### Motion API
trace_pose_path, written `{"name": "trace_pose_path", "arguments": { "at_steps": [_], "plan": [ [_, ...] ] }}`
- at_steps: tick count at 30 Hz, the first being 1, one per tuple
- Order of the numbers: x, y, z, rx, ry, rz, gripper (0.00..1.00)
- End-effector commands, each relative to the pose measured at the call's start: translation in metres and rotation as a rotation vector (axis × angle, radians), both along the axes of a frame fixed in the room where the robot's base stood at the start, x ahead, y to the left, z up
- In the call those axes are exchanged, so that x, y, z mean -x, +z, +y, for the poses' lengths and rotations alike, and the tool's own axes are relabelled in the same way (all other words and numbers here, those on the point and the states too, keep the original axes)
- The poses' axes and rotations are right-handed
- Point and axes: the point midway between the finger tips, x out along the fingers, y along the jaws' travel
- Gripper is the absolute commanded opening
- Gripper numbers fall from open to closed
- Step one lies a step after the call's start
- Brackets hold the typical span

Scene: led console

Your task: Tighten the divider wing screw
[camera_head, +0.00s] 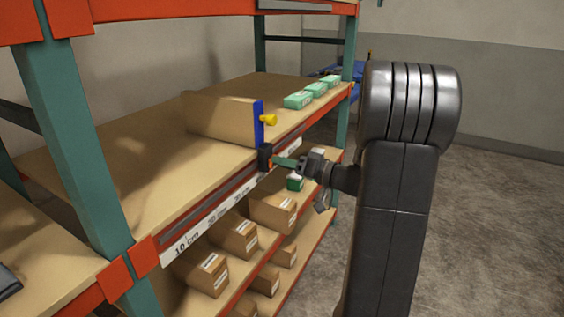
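The divider (222,116) is a tan upright panel standing on the middle shelf, with a blue upright strip (259,121) at its front end.
The middle shelf (120,165) is mostly bare, with several green boxes (298,100) right of the divider. Its front edge carries a label strip (205,222) with "10 cm". Brown cartons (235,235) fill the lower shelves. Teal posts (83,140) frame the rack. Floor at right is clear.

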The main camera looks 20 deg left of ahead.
Motion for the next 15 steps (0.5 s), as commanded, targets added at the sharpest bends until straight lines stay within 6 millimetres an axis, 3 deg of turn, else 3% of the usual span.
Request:
{"name": "trace_pose_path", "arguments": {
  "at_steps": [12,13,15],
  "plan": [
    [-0.0007,0.0000,0.0107,0.000,0.000,0.000,0.34],
    [-0.0008,-0.0001,0.0106,0.000,0.000,0.000,0.32],
    [-0.0008,-0.0001,0.0106,0.000,0.000,0.000,0.18]
  ]
}}
